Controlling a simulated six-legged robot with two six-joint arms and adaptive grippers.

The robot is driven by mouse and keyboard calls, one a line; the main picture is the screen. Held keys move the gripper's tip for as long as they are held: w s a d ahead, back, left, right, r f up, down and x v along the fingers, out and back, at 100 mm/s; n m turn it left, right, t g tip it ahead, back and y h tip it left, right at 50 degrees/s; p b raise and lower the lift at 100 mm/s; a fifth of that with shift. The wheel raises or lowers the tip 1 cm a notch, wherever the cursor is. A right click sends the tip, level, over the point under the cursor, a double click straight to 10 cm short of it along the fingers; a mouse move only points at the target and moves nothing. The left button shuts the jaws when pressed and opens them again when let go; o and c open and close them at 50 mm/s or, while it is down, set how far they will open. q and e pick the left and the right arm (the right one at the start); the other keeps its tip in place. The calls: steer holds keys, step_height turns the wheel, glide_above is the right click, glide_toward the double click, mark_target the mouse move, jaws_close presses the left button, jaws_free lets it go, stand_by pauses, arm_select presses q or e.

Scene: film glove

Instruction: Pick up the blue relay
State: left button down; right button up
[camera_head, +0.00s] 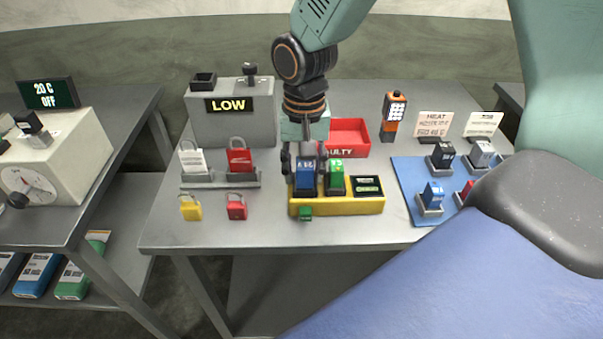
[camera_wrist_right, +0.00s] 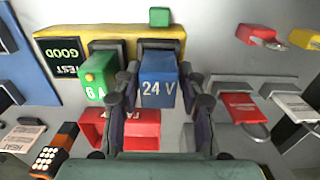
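A blue relay (camera_head: 305,179) marked 24 V stands upright in the yellow test base (camera_head: 345,207), beside a green relay (camera_head: 336,180). It also shows in the right wrist view (camera_wrist_right: 158,82). My right gripper (camera_head: 305,164) is down over the blue relay, with one finger on each side of it. In the wrist view the fingers (camera_wrist_right: 158,95) lie very close to its sides; whether they press on it I cannot tell. Another blue relay (camera_head: 432,195) stands on the blue mat (camera_head: 402,183) at right. My left gripper is not in view.
A red tray (camera_head: 348,128) lies behind the base, and an orange meter (camera_head: 394,113) stands behind right. At left are a grey LOW box (camera_head: 232,127), a rack with tags, and yellow (camera_head: 190,208) and red (camera_head: 236,208) padlocks.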

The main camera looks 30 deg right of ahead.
mark_target(305, 163)
steer(key=shift+s+r, duration=0.25)
steer(key=shift+s, duration=0.3)
steer(key=c, duration=0.4)
steer(key=shift+w+f, duration=0.1)
steer(key=shift+w, duration=0.2)
jaws_close()
steer(key=shift+w, duration=0.15)
steer(key=shift+s+r, duration=0.2)
steer(key=shift+r, duration=0.1)
step_height(305, 163, up, 10)
steer(key=shift+f+p, duration=0.25)
steer(key=shift+p, duration=0.4)
steer(key=shift+w, duration=0.15)
